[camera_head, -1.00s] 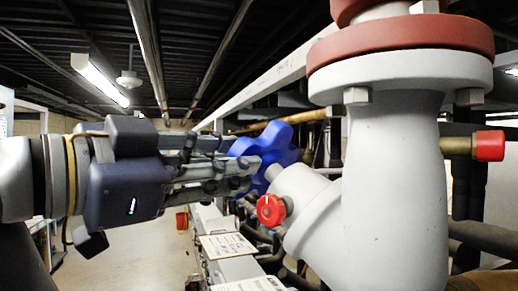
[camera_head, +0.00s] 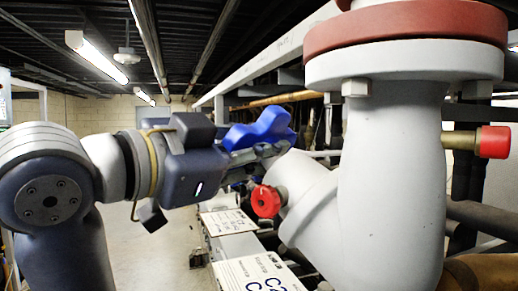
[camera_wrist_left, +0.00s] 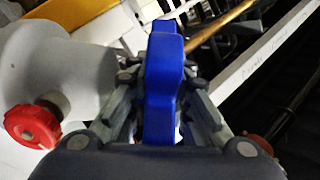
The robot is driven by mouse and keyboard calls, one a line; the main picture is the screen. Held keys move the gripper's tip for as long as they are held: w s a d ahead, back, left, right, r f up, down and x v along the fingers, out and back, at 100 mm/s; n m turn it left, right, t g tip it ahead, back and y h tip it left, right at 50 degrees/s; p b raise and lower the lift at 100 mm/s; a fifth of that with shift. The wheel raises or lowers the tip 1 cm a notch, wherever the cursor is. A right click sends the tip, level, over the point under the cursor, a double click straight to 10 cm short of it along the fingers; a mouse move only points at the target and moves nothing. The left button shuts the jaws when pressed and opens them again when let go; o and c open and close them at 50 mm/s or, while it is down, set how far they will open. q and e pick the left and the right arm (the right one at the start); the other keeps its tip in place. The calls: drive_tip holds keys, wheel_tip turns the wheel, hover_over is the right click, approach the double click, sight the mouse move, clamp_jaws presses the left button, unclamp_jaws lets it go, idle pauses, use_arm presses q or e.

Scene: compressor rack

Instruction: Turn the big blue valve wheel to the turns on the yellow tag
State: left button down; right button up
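The blue valve wheel (camera_head: 262,128) is a lobed handwheel at the left of the big grey valve body (camera_head: 390,170). My left gripper (camera_head: 262,152) reaches it from the left, and the wheel partly hides the fingers. In the left wrist view a blue lobe (camera_wrist_left: 163,85) stands between the two fingers of the left gripper (camera_wrist_left: 160,80), which appear closed against its sides. The wheel's hub and stem are mostly hidden by the gripper. My right gripper is in neither view. No yellow tag can be made out.
A small red knob (camera_head: 266,201) sits just below the wheel, close to the fingers. A red-capped fitting (camera_head: 492,142) sticks out at right. White lettered plates (camera_head: 258,272) lie on a rail below. Open floor (camera_head: 150,240) is at the left.

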sight(224, 147)
use_arm(q)
drive_tip(key=shift+r+y+p, duration=0.25)
drive_tip(key=shift+y+p, duration=0.35)
drive_tip(key=shift+y, duration=0.1)
drive_tip(key=shift+f+n+y, duration=0.1)
drive_tip(key=shift+n+y, duration=0.2)
drive_tip(key=shift+n, duration=0.1)
drive_tip(key=shift+f, duration=0.15)
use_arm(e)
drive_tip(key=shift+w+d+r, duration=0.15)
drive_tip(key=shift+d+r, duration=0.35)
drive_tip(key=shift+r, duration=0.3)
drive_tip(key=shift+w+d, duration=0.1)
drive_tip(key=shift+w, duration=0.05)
use_arm(q)
drive_tip(key=c, duration=1.8)
unclamp_jaws()
drive_tip(key=shift+o, duration=0.2)
drive_tip(key=shift+s+a, duration=0.1)
drive_tip(key=shift+s, duration=0.05)
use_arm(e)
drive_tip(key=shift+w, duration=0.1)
use_arm(q)
drive_tip(key=v, duration=1)
drive_tip(key=shift+s+a+r, duration=0.15)
drive_tip(key=shift+r, duration=0.05)
drive_tip(key=shift+s+a, duration=0.4)
drive_tip(key=shift+s, duration=0.15)
